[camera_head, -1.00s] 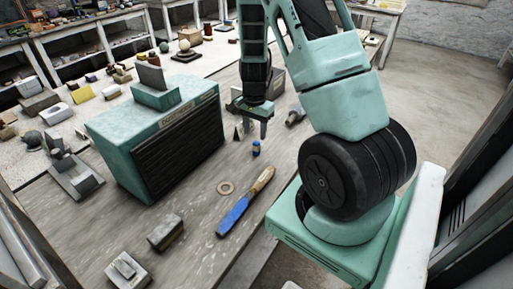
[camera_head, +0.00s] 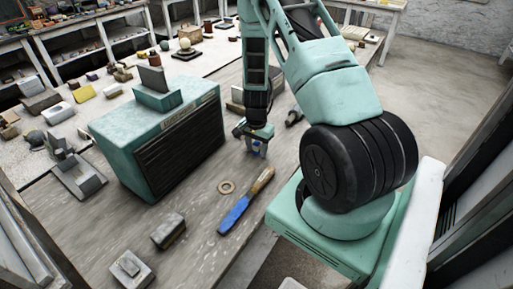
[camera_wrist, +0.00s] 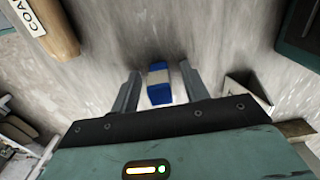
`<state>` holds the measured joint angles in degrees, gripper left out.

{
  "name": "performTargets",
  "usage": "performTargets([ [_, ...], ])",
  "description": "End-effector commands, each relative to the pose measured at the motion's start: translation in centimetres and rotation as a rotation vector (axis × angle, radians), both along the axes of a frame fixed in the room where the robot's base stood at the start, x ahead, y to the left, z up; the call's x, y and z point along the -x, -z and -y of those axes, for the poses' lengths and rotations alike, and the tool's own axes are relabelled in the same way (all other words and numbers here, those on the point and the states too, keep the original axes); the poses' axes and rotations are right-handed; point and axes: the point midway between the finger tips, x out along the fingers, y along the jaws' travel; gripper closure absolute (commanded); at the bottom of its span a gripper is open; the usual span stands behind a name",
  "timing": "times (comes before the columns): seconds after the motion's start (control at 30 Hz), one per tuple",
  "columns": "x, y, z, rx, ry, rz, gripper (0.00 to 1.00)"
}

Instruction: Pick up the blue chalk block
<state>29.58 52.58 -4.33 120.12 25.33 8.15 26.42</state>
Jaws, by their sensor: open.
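The blue chalk block (camera_wrist: 159,84) stands on the grey table, with a pale band around its middle and blue at both ends. In the head view my gripper (camera_head: 256,146) is low over the table, and the block (camera_head: 256,146) is mostly hidden by the fingers.
A teal cabinet (camera_head: 110,125) with a dark slatted front stands left of my gripper. In the wrist view a wooden cylinder (camera_wrist: 52,30) and a small angled piece (camera_wrist: 247,88) flank the fingers.

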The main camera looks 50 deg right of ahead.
Motion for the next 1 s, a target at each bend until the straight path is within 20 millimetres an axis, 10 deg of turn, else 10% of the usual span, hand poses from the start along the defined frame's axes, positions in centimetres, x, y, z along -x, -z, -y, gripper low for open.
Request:
performTargets([
  [0.07,0.0,0.0,0.0,0.000,0.000,0.000,0.55],
  [0.23,0.0,0.0,0.0,0.000,0.000,0.000,1.00],
  [0.67,-0.1,-0.6,0.1,0.002,0.000,0.001,1.00],
  [1.0,-0.2,-5.5,0.0,0.003,-0.001,0.005,1.00],
])
